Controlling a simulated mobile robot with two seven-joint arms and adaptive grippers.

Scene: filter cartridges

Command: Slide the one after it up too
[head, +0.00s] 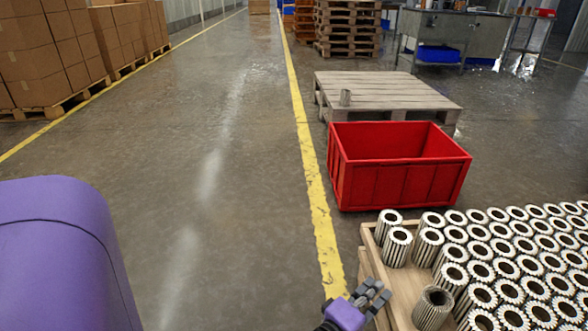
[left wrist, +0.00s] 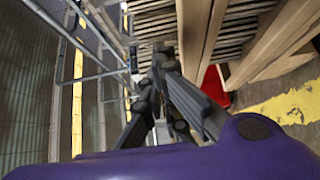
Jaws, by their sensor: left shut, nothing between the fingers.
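Pleated white filter cartridges (head: 509,290) stand upright in packed rows on a wooden tray (head: 405,285) at lower right in the head view. Near the tray's left side, one cartridge (head: 397,247) stands behind a bare strip. A darker, greyish cartridge (head: 433,308) stands closer to me, at the left edge of the rows. My left gripper (head: 378,294) is shut and empty by the tray's left edge, left of the greyish cartridge and apart from it. Its dark fingers show in the left wrist view (left wrist: 163,62), with no cartridge recognisable there. My right gripper is not in view.
A red bin (head: 385,185), its visible inside empty, stands on the floor behind the tray. Stacked boxes (head: 45,60) stand far left. The floor left of the yellow line (head: 310,165) is clear.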

